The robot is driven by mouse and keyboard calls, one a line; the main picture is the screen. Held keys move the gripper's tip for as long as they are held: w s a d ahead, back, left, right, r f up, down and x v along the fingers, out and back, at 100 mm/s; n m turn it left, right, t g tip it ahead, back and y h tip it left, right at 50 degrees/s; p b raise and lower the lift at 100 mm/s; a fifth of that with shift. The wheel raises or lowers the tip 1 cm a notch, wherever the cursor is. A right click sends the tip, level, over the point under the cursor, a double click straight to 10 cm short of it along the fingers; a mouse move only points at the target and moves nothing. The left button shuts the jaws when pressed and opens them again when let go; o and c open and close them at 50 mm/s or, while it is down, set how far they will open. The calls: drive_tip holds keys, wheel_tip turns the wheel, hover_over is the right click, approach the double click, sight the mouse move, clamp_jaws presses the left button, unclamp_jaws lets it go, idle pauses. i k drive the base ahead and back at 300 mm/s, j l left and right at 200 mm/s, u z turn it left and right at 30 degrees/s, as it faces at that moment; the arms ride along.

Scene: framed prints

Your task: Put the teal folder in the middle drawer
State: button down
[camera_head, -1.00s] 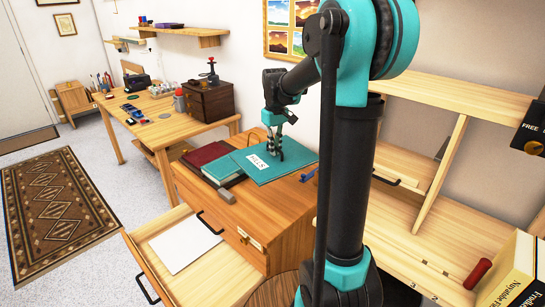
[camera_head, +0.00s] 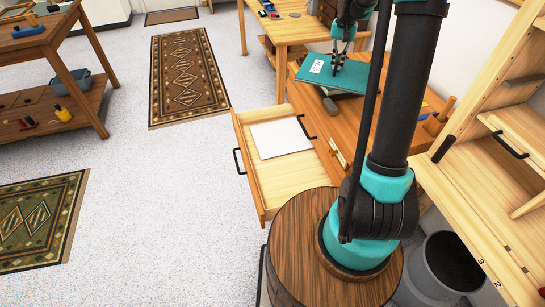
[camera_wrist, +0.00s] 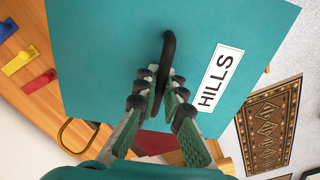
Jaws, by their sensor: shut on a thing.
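My gripper (camera_head: 338,58) is shut on the black handle of the teal folder (camera_head: 322,78). In the wrist view the fingers (camera_wrist: 160,90) close around this handle, and the folder (camera_wrist: 105,55) bears a white label reading "HILLS". The folder is held flat over the wooden cabinet top (camera_head: 370,120) and covers part of it. A pulled-out drawer (camera_head: 270,186) sticks out to the left of the cabinet, below a shut front with a black handle (camera_head: 307,127). A white sheet (camera_head: 281,139) lies in it, with bare room in front.
A round wooden top (camera_head: 300,225) stands near the open drawer. A grey object (camera_head: 331,106) lies on the cabinet top. In the wrist view, red (camera_wrist: 160,142) shows under the folder.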

sight(290, 186)
drive_tip(key=k+l+u, duration=0.7)
drive_tip(key=k+j+u, duration=0.1)
drive_tip(key=l+z, duration=0.15)
drive_tip(key=k, duration=0.05)
